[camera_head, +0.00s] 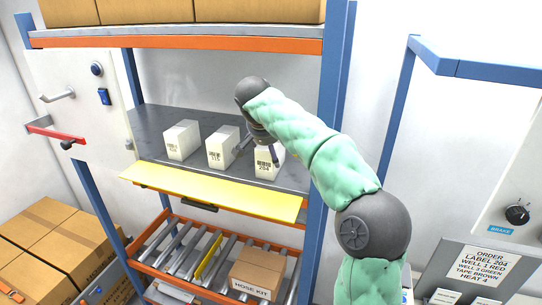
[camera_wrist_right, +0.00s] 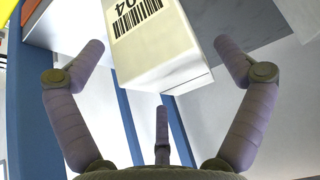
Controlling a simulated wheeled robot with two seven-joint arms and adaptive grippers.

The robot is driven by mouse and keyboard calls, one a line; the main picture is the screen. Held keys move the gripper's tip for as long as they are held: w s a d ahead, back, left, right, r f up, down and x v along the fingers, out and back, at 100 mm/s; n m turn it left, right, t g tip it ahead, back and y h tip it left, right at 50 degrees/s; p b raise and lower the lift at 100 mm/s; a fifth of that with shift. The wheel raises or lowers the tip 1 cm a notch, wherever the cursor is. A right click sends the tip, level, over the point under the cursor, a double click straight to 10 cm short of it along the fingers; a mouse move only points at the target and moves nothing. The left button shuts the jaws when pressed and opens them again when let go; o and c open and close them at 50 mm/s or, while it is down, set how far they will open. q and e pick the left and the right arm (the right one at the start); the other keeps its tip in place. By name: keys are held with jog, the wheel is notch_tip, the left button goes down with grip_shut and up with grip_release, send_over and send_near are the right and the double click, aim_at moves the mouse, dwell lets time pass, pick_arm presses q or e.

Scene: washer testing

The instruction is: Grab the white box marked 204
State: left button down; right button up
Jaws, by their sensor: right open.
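The white box marked 204 (camera_head: 266,168) stands upright at the right end of a row of three white boxes on the grey shelf. In the right wrist view the box (camera_wrist_right: 160,50) shows with its barcode and "04", between and beyond the fingertips. My right gripper (camera_head: 258,150) is at the top of this box, its fingers spread; the arm hides part of it. In the wrist view the gripper (camera_wrist_right: 165,62) is open, with nothing clasped. My left gripper is not in view.
Two other white boxes, the middle one (camera_head: 222,148) and the left one (camera_head: 182,140), stand close by. A blue rack post (camera_head: 328,110) is right of the boxes. A yellow panel (camera_head: 210,191) edges the shelf front. Below, a HOSE KIT carton (camera_head: 257,272) sits on rollers.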

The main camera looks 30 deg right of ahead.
jog(key=x, duration=0.3)
jog(key=shift+w+d+f, duration=0.15)
jog(key=shift+d, duration=0.05)
jog(key=shift+a, duration=0.15)
jog(key=c, duration=1.4)
jog(key=shift+r, duration=0.2)
jog(key=shift+r, duration=0.4)
notch_tip(320, 180, up, 2)
jog(key=shift+r, duration=0.1)
jog(key=a+r, duration=0.4)
jog(key=r, duration=0.1)
jog(key=shift+a+r, duration=0.1)
jog(key=shift+a, duration=0.05)
jog(key=a+r, duration=0.4)
jog(key=a, duration=0.5)
jog(key=shift+r, duration=0.3)
